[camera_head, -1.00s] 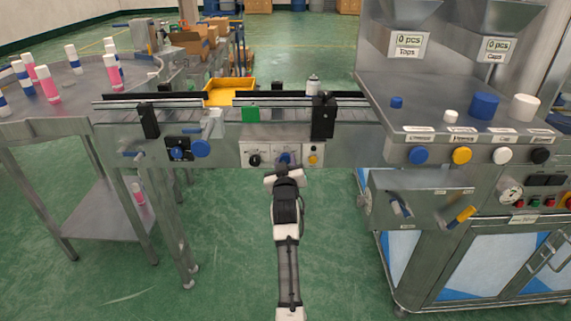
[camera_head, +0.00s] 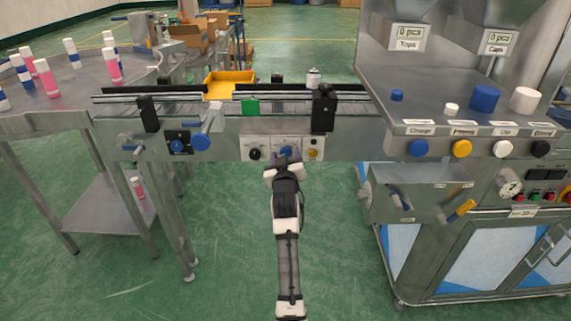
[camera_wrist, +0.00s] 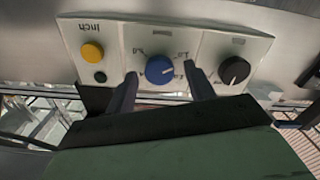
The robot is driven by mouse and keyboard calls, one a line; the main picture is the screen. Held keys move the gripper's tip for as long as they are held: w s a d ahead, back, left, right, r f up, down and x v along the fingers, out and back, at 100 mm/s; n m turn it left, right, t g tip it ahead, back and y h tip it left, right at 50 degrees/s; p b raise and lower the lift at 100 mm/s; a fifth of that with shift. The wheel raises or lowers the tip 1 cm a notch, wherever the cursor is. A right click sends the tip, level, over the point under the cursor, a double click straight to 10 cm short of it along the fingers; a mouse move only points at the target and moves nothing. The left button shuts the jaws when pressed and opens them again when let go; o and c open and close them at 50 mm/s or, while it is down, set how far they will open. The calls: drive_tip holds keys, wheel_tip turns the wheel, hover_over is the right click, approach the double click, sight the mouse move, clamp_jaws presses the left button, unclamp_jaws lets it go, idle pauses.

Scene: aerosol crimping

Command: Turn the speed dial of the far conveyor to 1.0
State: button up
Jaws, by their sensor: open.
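The blue dial (camera_wrist: 159,69) sits in the middle of a pale control panel (camera_wrist: 137,32), with small scale numbers around it, in the wrist view. I cannot read its setting reliably. My gripper (camera_wrist: 162,83) is open, with one dark finger on each side of the blue dial and nothing clearly held. Whether the fingers touch the dial cannot be told. In the head view my gripper (camera_head: 285,160) is at the panel on the conveyor's (camera_head: 215,125) front and covers part of the dial.
A black dial (camera_wrist: 234,70) and a yellow button (camera_wrist: 92,51) flank the blue dial. A black conveyor bracket (camera_head: 323,110) rises right of the panel. A round table (camera_head: 90,90) with bottles is left; the crimping machine (camera_head: 450,95) is right. The floor in front is clear.

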drive_tip(key=s+b, duration=0.2)
drive_tip(key=s, duration=1.1)
drive_tip(key=shift+s, duration=0.3)
